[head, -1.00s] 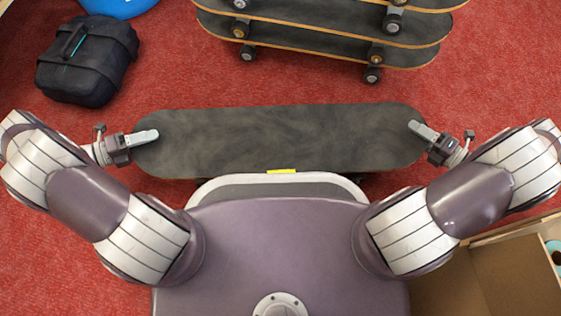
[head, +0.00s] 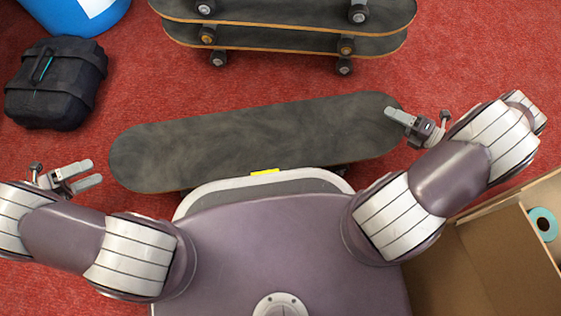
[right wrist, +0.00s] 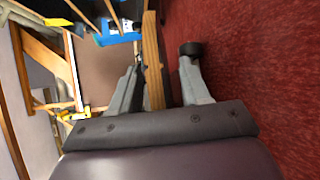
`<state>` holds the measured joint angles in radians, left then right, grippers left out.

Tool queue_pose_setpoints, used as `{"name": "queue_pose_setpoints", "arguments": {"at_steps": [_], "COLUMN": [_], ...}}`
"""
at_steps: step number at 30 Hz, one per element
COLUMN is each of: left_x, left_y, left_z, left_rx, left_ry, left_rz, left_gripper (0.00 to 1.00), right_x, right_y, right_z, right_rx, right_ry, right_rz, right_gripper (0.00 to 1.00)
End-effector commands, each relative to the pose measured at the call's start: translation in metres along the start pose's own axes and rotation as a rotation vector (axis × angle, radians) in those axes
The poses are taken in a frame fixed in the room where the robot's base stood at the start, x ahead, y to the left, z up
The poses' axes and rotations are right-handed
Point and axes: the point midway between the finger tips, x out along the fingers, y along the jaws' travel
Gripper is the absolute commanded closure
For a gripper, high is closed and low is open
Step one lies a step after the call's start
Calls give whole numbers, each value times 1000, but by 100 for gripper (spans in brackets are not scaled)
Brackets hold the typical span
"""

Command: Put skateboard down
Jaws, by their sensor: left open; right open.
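The skateboard (head: 255,140) lies deck up, dark and slightly slanted, just in front of my body in the head view. Its near edge is partly hidden by my own front. My left gripper (head: 95,173) is open and empty, clear of the board's left end. My right gripper (head: 392,113) is open at the board's right end, with a finger over the deck. In the right wrist view, the board's wooden edge (right wrist: 152,62) stands between the two spread fingers of my right gripper (right wrist: 158,80), and a dark wheel (right wrist: 191,48) shows beside it.
Several stacked skateboards (head: 285,40) stand at the back. A black case (head: 57,82) and a blue container (head: 75,14) are at the back left. An open cardboard box (head: 490,262) with a teal roll (head: 543,224) is at the lower right. Red carpet (head: 130,85) is clear around the board.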

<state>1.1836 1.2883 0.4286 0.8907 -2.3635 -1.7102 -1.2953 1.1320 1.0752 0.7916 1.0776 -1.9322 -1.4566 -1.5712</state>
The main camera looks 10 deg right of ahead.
Motion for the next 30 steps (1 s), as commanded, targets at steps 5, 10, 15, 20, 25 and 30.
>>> {"name": "queue_pose_setpoints", "arguments": {"at_steps": [5,10,15,20,25,30], "left_x": [-8,-8,-8,-8,-8,-8], "left_y": [0,0,0,0,0,0], "left_z": [0,0,0,0,0,0], "left_rx": [-1,-1,-1,-1,-1,-1], "left_ry": [0,0,0,0,0,0], "left_rz": [0,0,0,0,0,0], "left_gripper": [11,11,11,11,11,11], "right_x": [0,0,0,0,-9,-34], "right_y": [0,0,0,0,-4,-13], "right_z": [0,0,0,0,9,32], "right_rx": [0,0,0,0,-3,-3], "right_ry": [0,0,0,0,-1,-1], "right_rz": [0,0,0,0,-1,-1], "right_gripper": [54,47,11,11,11,11]}}
